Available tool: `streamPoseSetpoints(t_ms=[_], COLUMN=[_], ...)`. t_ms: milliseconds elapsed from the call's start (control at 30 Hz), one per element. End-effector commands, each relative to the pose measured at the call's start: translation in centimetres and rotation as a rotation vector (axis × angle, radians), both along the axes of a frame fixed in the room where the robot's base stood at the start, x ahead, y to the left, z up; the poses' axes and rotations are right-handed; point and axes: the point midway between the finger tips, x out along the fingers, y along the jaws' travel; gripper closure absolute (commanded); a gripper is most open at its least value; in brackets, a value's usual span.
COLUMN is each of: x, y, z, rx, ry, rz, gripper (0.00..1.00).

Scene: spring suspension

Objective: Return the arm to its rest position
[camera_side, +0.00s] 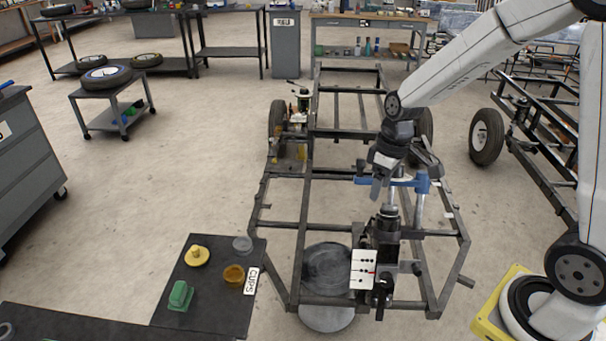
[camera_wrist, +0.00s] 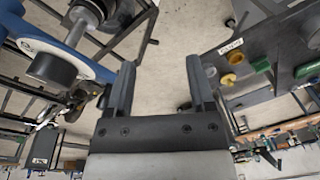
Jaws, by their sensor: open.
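My gripper (camera_side: 378,180) hangs from my arm above the right part of the black frame, fingers pointing down beside a blue clamp-like part (camera_side: 410,184). In the wrist view, the two fingers (camera_wrist: 158,85) are apart with only the floor between them, so it is open and empty. The blue part also shows at the left of the wrist view (camera_wrist: 55,45), next to a grey cylinder (camera_wrist: 55,68). Whether my gripper touches the blue part in the side view cannot be told. Below it stands a dark strut assembly (camera_side: 384,240) with a white marked plate (camera_side: 363,269).
The black tube chassis (camera_side: 300,205) surrounds the work. A dark table (camera_side: 215,300) labelled CUPS holds a yellow cup (camera_side: 197,256), an orange cup (camera_side: 234,275), a clear cup (camera_side: 243,244) and a green block (camera_side: 180,296). A second frame with a wheel (camera_side: 487,136) stands right.

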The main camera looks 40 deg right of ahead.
Motion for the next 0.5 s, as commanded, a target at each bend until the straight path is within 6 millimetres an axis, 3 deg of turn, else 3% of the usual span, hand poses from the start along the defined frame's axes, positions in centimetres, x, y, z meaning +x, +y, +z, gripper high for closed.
streamPoseSetpoints(t_ms=[300,500], x=[-5.7,-7.5], y=[3.2,4.0], z=[-0.7,-1.0], rx=[-0.071,-0.070], ry=[-0.122,-0.169], rz=[-0.190,-0.253], gripper=[0.31,0.31])
